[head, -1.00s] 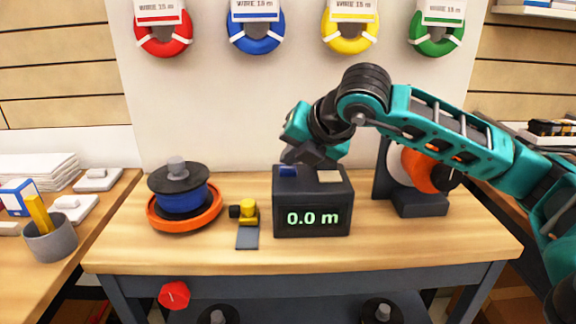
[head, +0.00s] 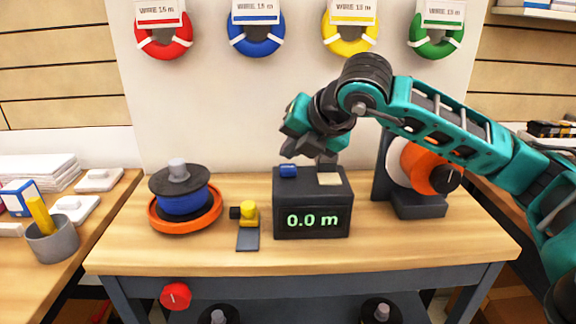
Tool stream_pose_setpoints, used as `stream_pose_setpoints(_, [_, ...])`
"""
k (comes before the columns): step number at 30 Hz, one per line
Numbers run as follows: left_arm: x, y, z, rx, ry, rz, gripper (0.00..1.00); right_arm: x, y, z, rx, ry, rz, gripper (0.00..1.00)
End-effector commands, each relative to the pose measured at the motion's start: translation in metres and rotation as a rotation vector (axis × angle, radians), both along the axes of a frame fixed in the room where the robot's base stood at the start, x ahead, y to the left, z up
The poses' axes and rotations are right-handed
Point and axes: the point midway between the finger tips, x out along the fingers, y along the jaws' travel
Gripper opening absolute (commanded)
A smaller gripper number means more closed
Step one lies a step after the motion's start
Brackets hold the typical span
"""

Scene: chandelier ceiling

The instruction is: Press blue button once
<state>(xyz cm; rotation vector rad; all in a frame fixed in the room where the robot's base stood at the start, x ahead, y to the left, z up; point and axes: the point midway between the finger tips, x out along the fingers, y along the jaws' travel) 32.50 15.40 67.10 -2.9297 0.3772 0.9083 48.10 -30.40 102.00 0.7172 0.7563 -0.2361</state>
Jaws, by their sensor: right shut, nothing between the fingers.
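The blue button (head: 288,171) sits on the top left of a dark box (head: 283,222) whose green display reads "0.0 m". A beige button (head: 329,178) sits beside it on the top right. My right gripper (head: 289,150) is shut and empty, just above and behind the blue button, with a small gap seeming to show between them. The blue button is in plain view. My left gripper is not in view.
A blue wire spool (head: 183,203) on an orange base and a small yellow-topped device (head: 248,214) stand left of the box. A grey stand with an orange disc (head: 422,167) is to the right. The wooden table front (head: 300,258) is clear.

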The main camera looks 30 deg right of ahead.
Motion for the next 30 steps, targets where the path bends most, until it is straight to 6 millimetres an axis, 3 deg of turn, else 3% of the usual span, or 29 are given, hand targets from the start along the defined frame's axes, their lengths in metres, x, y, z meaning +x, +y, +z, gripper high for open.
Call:
stream_pose_setpoints(16, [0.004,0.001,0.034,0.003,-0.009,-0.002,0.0,0.0,0.0,0.048,0.001,-0.001,0.001,0.0])
stream_pose_setpoints(30, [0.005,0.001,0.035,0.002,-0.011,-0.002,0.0,0.0,0.0,0.05,0.0,0.0,0.0,0.0])
